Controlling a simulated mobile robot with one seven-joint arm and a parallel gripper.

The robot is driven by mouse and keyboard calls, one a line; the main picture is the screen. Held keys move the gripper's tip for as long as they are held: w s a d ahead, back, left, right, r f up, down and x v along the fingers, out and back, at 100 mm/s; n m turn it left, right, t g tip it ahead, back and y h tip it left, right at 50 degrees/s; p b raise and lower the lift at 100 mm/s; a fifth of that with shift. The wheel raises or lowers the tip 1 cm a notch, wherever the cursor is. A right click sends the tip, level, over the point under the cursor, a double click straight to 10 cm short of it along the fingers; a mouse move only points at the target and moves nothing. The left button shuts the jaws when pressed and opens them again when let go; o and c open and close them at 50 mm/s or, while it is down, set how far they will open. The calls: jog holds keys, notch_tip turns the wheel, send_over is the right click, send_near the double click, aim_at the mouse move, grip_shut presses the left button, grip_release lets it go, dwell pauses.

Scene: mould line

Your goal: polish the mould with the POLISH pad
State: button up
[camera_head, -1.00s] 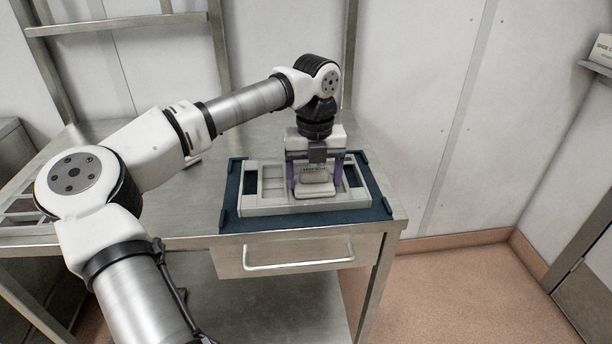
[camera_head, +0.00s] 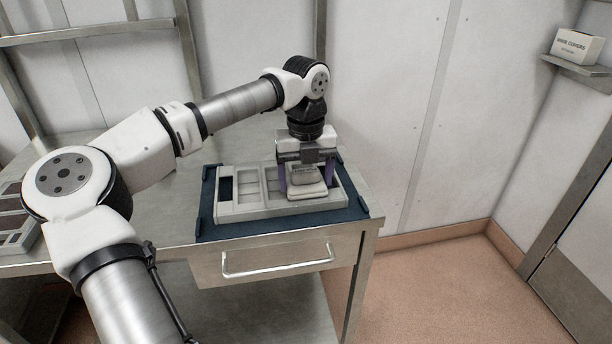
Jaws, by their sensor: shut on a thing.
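The mould (camera_head: 240,211) is a pale grey frame with several rectangular openings. It lies flat on a dark blue mat (camera_head: 214,230) at the front of the steel table. My gripper (camera_head: 303,178) points down over the right part of the mould, its purple fingers shut on a pale grey pad (camera_head: 306,190) with a darker block on top. The block's label is too small to read. The pad's underside is hidden; it appears to rest on the mould, but I cannot tell for sure that it touches.
The steel table (camera_head: 180,235) has a drawer with a bar handle (camera_head: 275,266). Another compartmented tray (camera_head: 22,238) shows partly at the left edge, behind my arm. A white box (camera_head: 577,46) sits on a wall shelf at the upper right. The wall stands close behind the table.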

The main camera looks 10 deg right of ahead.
aim_at(266, 196)
jog(key=shift+a+r, duration=0.1)
jog(key=shift+a, duration=1.2)
jog(key=shift+a+f+b, duration=0.2)
jog(key=shift+a+b, duration=0.15)
jog(key=shift+a, duration=4.15)
jog(key=shift+d+r, duration=0.2)
jog(key=shift+d, duration=1.35)
jog(key=shift+d+f+b, duration=0.2)
jog(key=shift+d+b, duration=0.15)
jog(key=shift+d, duration=4.2)
jog(key=shift+r, duration=0.1)
